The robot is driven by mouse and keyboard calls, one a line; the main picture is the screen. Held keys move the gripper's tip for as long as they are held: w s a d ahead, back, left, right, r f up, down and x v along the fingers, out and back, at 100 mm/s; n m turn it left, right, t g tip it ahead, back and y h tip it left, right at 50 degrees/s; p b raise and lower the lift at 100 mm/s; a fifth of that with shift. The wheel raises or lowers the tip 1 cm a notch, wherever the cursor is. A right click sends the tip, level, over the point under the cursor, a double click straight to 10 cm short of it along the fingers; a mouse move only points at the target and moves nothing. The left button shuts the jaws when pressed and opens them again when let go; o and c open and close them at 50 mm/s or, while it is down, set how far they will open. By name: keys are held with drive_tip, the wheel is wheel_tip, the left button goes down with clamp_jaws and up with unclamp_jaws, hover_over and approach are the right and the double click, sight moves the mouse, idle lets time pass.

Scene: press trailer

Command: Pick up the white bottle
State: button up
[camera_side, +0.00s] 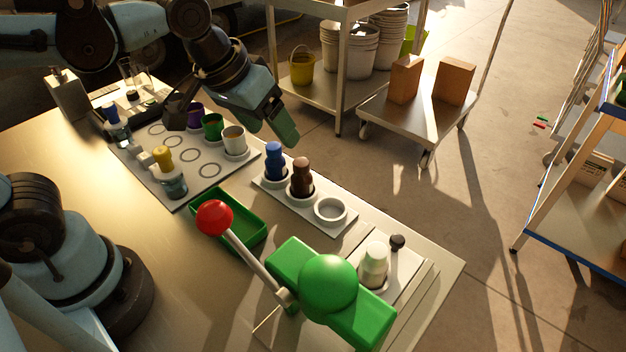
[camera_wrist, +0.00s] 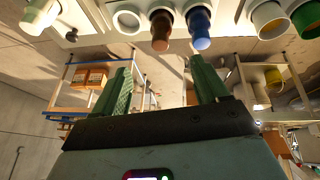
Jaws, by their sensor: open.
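The white bottle (camera_side: 374,265) stands upright at the right of the green press (camera_side: 328,284), on a light plate near the table's right end. In the wrist view the white bottle (camera_wrist: 40,15) is at the top left corner, partly cut off. My gripper (camera_side: 232,122) is open and empty, held above the far side of the table, well to the left of and behind the bottle. In the wrist view my gripper (camera_wrist: 158,72) shows its two green fingers spread apart with nothing between them.
A white rack holds a blue bottle (camera_side: 274,162), a brown bottle (camera_side: 301,178) and an empty ring (camera_side: 330,210). The press lever with a red ball (camera_side: 214,217) rises over a green tray (camera_side: 252,238). A black knob (camera_side: 397,242) stands beside the white bottle. Cups (camera_side: 234,139) stand at left.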

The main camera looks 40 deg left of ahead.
drive_tip(key=w+d+r+g, duration=0.2)
drive_tip(key=d+g, duration=0.1)
drive_tip(key=d, duration=0.7)
drive_tip(key=n+g+y, duration=0.1)
drive_tip(key=n+g, duration=0.1)
hover_over(377, 251)
drive_tip(key=f, duration=0.8)
drive_tip(key=shift+w, duration=0.2)
drive_tip(key=shift+s+f, duration=0.2)
drive_tip(key=shift+f, duration=2.5)
drive_tip(key=c, duration=1.2)
drive_tip(key=shift+r, duration=0.15)
drive_tip(key=shift+c, duration=0.2)
